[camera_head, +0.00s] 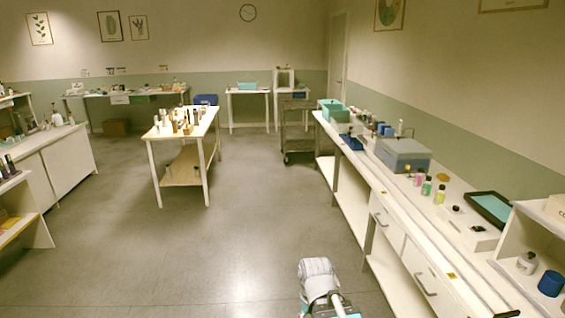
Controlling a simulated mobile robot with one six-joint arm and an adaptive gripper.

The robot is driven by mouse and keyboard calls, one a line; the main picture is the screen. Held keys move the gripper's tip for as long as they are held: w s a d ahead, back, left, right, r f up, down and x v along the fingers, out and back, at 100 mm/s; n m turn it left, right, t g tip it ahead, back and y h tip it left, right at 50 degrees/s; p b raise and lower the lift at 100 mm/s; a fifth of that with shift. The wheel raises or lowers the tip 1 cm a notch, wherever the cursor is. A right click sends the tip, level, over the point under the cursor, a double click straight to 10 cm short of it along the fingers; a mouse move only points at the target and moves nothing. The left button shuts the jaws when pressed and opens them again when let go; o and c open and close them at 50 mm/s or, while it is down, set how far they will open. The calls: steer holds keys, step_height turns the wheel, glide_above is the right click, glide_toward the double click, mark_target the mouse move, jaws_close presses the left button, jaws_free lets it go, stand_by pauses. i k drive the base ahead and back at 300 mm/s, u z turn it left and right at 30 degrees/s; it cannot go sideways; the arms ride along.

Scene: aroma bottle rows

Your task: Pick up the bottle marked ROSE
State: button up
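Several small bottles stand on the right-hand bench: a pink one (418,180), a green one (427,187) and a yellow one (440,195). More small bottles (180,120) in dark, white and brownish tones stand on the middle table. All labels are too small to read, so I cannot tell which bottle is marked ROSE. Part of my own arm shows at the bottom centre, well apart from the bottles. My gripper's fingers do not show.
The long white bench (400,217) with drawers runs along the right wall, bearing a grey box (403,155) and a teal-topped tray (490,208). The white middle table (203,128) stands ahead left. A cart (298,135) stands behind. The grey floor (240,230) between is clear.

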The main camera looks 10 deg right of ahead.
mark_target(418, 175)
steer(key=i, duration=2.45)
steer(key=z, duration=1.5)
steer(key=i, duration=0.55)
steer(key=u, duration=0.05)
